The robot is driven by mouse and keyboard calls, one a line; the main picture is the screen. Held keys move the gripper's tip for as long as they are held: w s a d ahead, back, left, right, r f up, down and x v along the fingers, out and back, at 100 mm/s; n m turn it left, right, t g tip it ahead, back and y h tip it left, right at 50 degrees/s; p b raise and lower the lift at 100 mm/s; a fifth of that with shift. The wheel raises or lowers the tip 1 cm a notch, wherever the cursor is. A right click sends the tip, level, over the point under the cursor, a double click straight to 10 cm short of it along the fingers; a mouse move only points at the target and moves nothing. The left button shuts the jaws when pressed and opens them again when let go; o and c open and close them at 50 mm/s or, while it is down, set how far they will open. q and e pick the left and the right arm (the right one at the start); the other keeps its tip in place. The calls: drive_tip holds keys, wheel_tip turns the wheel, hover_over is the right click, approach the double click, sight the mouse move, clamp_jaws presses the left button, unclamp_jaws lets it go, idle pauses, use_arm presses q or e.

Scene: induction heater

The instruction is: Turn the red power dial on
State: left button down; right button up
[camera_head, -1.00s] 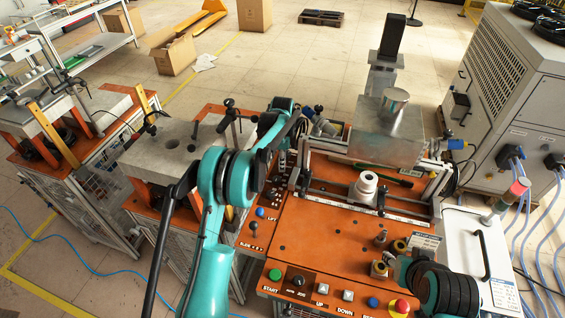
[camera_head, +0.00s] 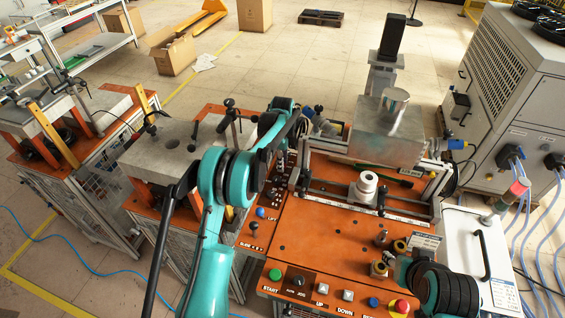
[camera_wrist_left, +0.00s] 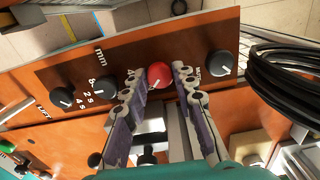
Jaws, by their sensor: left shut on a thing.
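The red power dial (camera_wrist_left: 159,75) is a round knob with a pale mark, on the brown control panel (camera_wrist_left: 110,72) in the left wrist view. My left gripper (camera_wrist_left: 160,84) has one finger on each side of the dial and is shut on it. In the head view, my left arm reaches up to the back left of the orange machine table, and the dial is hidden there. My right arm is at the bottom right of the head view, low over the table's front, and its fingers cannot be made out clearly.
Black knobs (camera_wrist_left: 220,63) sit on both sides of the dial on the panel. Black cables (camera_wrist_left: 290,75) lie at the right of the wrist view. A grey cabinet (camera_head: 500,80) is at the right.

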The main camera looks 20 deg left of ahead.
use_arm(q)
drive_tip(key=c, duration=1.2)
unclamp_jaws()
wheel_tip(320, 180, up, 12)
